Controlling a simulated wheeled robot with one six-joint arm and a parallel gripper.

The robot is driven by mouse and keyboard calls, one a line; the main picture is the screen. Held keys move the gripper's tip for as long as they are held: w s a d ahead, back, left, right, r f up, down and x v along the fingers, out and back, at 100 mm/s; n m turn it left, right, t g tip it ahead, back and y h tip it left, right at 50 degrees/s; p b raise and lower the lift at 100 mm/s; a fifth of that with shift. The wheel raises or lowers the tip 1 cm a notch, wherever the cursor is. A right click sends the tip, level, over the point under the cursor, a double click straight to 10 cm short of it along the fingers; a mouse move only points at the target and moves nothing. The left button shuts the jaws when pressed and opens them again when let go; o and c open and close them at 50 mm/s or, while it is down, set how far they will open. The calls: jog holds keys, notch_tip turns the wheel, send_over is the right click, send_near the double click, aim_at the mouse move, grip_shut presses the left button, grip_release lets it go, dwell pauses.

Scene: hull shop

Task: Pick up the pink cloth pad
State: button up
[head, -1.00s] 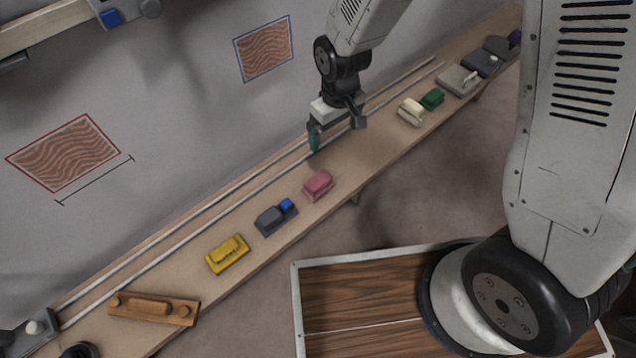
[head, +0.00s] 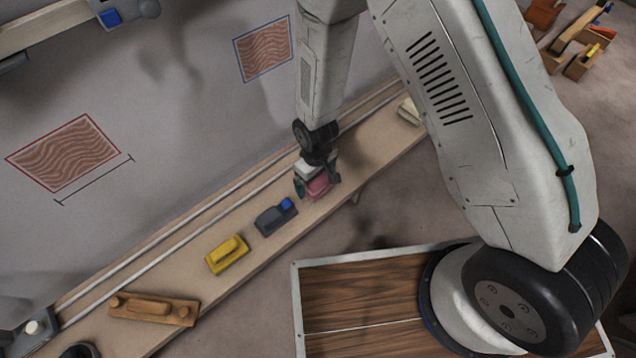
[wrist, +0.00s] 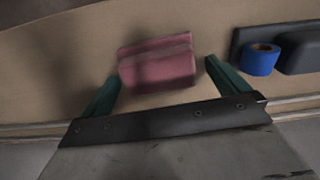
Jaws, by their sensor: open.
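The pink cloth pad (head: 319,187) lies on the narrow wooden shelf, partly hidden by my gripper in the head view. In the wrist view the pad (wrist: 158,64) lies just ahead of and between the two teal fingertips. My gripper (head: 318,188) is open and low over the pad, with one finger to either side of it. In the wrist view my gripper (wrist: 162,70) shows a gap on both sides of the pad, and nothing is held.
A grey block with a blue roll (head: 276,216) sits beside the pad, near one finger; the blue roll (wrist: 260,58) shows in the wrist view. A yellow block (head: 227,254) and a wooden tool (head: 153,308) lie farther left. Two pale rails (head: 190,228) run along the wall side.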

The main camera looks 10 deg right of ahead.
jog(key=shift+f, duration=0.45)
jog(key=shift+c, duration=0.3)
jog(key=c, duration=0.9)
jog(key=shift+o, duration=0.2)
jog(key=shift+r, duration=0.1)
